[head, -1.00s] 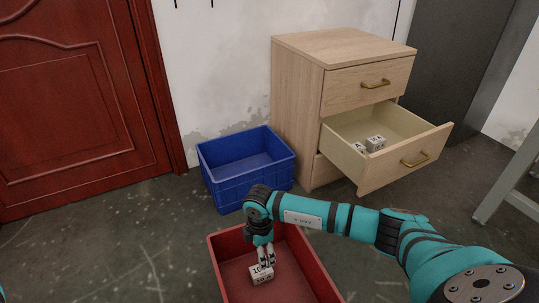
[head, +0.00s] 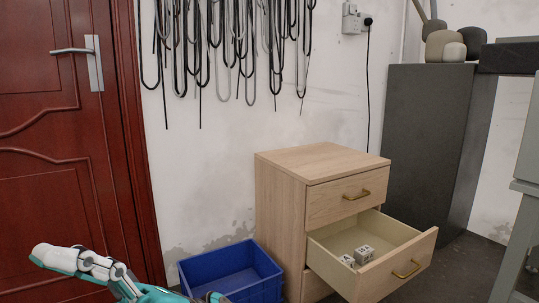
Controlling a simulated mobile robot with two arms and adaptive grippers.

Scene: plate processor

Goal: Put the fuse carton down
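Two small pale fuse cartons (head: 364,254) with dark print lie in the open top-middle drawer (head: 406,245) of the wooden cabinet. The other carton (head: 347,260) is partly hidden by the drawer's front. An arm of mine, teal with pale jointed parts at its end (head: 75,262), rises from the bottom left and points left. I take it for my left one. Its fingertips cannot be made out, and I see no carton in it. My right gripper and the carton it was at are not in view.
A blue crate (head: 232,284) stands on the floor left of the wooden cabinet (head: 280,215). A red door (head: 55,190) is at the left. Black cables (head: 235,40) hang on the wall. A tall dark grey cabinet (head: 425,150) stands behind right.

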